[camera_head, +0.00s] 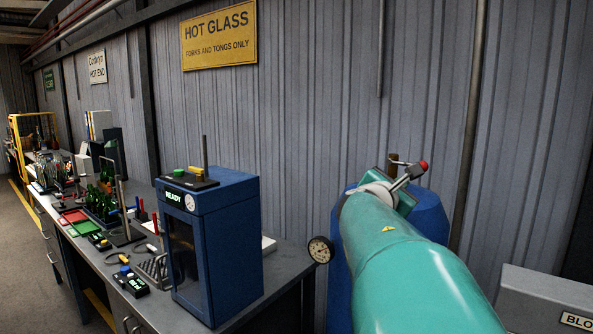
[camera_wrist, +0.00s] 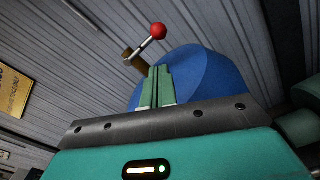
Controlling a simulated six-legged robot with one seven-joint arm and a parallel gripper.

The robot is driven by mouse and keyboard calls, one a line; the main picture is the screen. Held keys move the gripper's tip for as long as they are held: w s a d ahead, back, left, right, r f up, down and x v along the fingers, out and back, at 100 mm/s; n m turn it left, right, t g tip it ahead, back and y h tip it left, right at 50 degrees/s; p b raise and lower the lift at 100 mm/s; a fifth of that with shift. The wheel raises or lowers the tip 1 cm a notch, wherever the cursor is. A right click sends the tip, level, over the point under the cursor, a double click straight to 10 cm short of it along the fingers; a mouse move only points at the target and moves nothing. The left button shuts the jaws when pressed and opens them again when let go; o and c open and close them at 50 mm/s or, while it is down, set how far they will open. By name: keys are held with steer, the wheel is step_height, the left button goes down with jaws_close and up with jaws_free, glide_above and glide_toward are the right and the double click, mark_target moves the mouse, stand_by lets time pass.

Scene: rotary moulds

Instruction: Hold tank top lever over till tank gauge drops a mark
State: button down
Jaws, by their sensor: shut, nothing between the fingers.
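The blue tank (camera_head: 434,214) stands at the right by the wall, largely hidden behind my arm. Its top lever (camera_wrist: 146,44) is a metal rod with a red ball, set on a brass stem (camera_wrist: 136,62). The red ball also shows in the head view (camera_head: 423,165), up and to the right.
A blue cabinet (camera_head: 232,235) with a READY display stands on the workbench (camera_head: 256,302), left of the tank. The bench holds bottles, trays and tools. A grey box (camera_head: 535,300) stands at the lower right. The corrugated wall (camera_head: 330,120) is close behind.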

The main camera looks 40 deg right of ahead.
mark_target(407, 164)
steer(key=shift+d+f, duration=0.1)
steer(key=shift+d, duration=0.35)
steer(key=d, duration=0.3)
steer(key=w+d, duration=0.1)
steer(key=d, duration=0.5)
steer(key=shift+w, duration=0.25)
